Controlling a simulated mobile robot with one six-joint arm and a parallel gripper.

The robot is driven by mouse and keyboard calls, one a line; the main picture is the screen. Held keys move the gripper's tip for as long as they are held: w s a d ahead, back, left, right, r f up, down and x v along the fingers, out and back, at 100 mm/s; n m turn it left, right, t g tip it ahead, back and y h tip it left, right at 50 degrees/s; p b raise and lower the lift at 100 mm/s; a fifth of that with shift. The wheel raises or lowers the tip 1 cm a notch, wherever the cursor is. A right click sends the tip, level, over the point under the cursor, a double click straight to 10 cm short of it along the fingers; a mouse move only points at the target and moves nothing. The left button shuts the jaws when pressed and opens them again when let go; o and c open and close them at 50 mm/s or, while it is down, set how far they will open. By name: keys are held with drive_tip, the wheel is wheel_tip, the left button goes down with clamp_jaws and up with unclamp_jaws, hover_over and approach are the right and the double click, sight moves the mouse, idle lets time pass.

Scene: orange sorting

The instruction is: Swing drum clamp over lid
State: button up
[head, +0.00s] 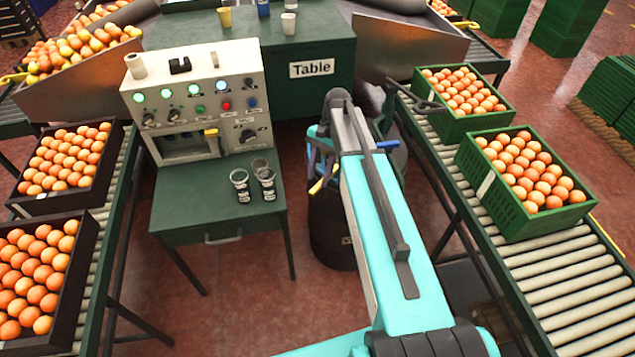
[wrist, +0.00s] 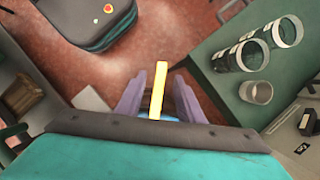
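A dark drum (head: 332,232) stands on the floor between the green side table and the right conveyor. My arm crosses in front of it and hides much of it, including most of the top. A yellow bar, which looks like the clamp's handle (head: 321,185), shows at the drum's upper left. In the wrist view the yellow bar (wrist: 158,90) stands between the two purple fingers of my gripper (wrist: 160,82). Gaps show between bar and fingers, so my gripper looks open around it. My gripper (head: 317,160) is mostly hidden behind my arm in the head view. The lid cannot be made out clearly.
The green side table (head: 215,219) with several cups (head: 241,187) and a control panel (head: 201,102) stands close on the left. The right conveyor (head: 545,285) carries green crates (head: 528,229) of oranges. Dark crates (head: 85,270) line the left conveyor. A large table (head: 330,50) stands behind.

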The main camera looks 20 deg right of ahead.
drive_tip(key=b+v, duration=0.1)
drive_tip(key=v, duration=0.8)
drive_tip(key=shift+r+b, duration=0.3)
drive_tip(key=shift+r, duration=0.1)
drive_tip(key=shift+f, duration=0.1)
drive_tip(key=s+a+f+n+g+h+p, duration=0.15)
drive_tip(key=s+a+f, duration=0.25)
drive_tip(key=s+f, duration=0.4)
drive_tip(key=s+a+f+n+t, duration=0.15)
drive_tip(key=s+a+f, duration=0.35)
drive_tip(key=f, duration=0.6)
drive_tip(key=s+d+f+n+g+h, duration=0.1)
drive_tip(key=s+f+n, duration=0.2)
drive_tip(key=s+f, duration=0.7)
drive_tip(key=s+d+f+n+g+h+b, duration=0.1)
drive_tip(key=s+f+n, duration=0.3)
drive_tip(key=s+f, duration=0.6)
drive_tip(key=s+g, duration=0.1)
drive_tip(key=s, duration=0.5)
